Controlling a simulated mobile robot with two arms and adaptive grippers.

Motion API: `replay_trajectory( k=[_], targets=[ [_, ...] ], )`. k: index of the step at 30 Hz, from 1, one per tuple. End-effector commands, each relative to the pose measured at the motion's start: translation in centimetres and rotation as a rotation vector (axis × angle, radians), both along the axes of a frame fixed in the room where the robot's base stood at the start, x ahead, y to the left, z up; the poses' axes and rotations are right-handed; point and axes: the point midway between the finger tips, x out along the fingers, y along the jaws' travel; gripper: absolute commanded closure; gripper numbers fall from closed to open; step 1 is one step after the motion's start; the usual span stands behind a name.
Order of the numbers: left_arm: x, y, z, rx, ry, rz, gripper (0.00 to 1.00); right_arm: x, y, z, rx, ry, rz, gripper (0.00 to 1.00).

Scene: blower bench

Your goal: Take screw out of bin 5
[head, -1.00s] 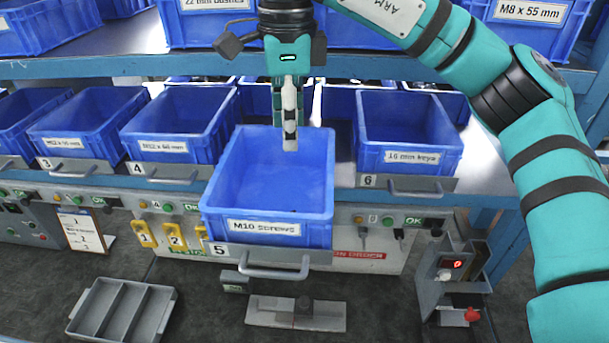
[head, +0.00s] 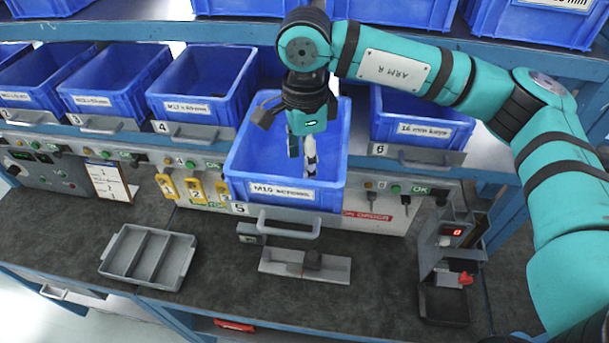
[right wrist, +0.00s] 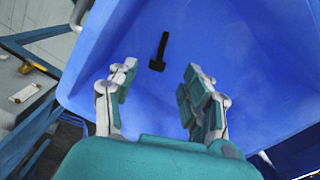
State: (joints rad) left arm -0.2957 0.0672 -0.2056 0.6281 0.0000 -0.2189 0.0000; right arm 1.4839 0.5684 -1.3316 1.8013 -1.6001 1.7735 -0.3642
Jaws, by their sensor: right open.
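Bin 5 (head: 235,165) is a blue bin labelled M10 screws, pulled forward from the shelf. My right gripper (head: 302,170) reaches down into it from above. In the right wrist view the right gripper (right wrist: 158,90) is open, its two fingers apart and empty. A single dark screw (right wrist: 159,52) lies on the blue floor of the bin (right wrist: 240,50), just beyond the fingertips and between their lines. In the head view the screw is hidden. My left gripper is not in view.
Bin 4 (head: 205,104) and the 16 mm keys bin 6 (head: 425,130) stand on either side. A grey divided tray (head: 148,257) and a grey fixture (head: 305,265) lie on the dark bench.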

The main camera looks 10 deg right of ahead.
Motion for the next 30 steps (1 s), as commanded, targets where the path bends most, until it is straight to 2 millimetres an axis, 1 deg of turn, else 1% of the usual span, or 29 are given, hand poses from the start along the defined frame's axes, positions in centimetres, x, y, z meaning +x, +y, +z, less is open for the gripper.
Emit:
replay_trajectory(
  k=[2,7,9,12,15,20,30],
  targets=[
    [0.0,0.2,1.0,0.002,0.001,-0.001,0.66,-0.1,-0.2,-0.4,-0.002,0.005,0.000,0.51],
    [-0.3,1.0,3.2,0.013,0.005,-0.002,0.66,-0.4,-0.8,-2.4,-0.001,0.006,-0.001,0.51],
    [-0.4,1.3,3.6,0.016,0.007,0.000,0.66,-0.3,-0.7,-3.6,-0.001,0.006,0.000,0.51],
    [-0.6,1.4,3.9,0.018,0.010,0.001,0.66,-0.3,-0.7,-4.6,-0.001,0.003,0.000,0.51],
    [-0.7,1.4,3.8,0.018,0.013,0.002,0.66,-0.2,-0.7,-5.0,0.000,0.002,0.001,0.51],
    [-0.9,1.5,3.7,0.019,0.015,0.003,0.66,-0.2,-0.7,-5.1,0.000,0.001,0.000,0.51],
    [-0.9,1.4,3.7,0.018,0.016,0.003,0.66,-0.2,-0.7,-5.0,0.000,0.001,0.000,0.95]
  ],
)
